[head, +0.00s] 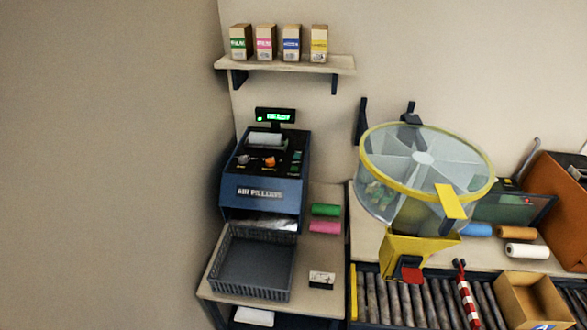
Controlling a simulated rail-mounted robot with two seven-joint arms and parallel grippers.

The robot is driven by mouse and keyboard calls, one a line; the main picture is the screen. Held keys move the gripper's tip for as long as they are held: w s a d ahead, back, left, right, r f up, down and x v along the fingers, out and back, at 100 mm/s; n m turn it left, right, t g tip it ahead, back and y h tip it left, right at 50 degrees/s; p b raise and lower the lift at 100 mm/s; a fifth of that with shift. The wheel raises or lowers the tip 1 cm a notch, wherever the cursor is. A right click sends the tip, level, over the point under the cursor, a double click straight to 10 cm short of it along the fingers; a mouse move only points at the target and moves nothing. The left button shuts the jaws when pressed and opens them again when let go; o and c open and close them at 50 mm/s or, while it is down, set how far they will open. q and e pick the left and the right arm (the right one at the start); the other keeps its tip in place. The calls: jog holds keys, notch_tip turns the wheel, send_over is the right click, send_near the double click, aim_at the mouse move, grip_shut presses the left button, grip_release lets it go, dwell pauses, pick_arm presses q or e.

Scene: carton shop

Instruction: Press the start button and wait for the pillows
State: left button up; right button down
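The blue air pillow machine (258,192) stands on the left table against the wall. Its sloped black panel holds an orange knob or button (269,162), a pale knob (243,159) and small green controls (296,156); I cannot tell which is the start button. A pale roll (265,139) sits in its top. The small display (276,116) above is lit green, its text too small to read. Pale, shiny film (264,224) shows at the outlet below. The grey slatted bin (249,292) in front looks empty. Neither of my grippers is in view.
Green (325,210) and pink (324,228) rolls lie right of the machine. A yellow-rimmed clear drum (423,158) stands over a roller conveyor (393,300). An open carton (535,302) sits at lower right. A wall shelf (285,65) holds several small boxes.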

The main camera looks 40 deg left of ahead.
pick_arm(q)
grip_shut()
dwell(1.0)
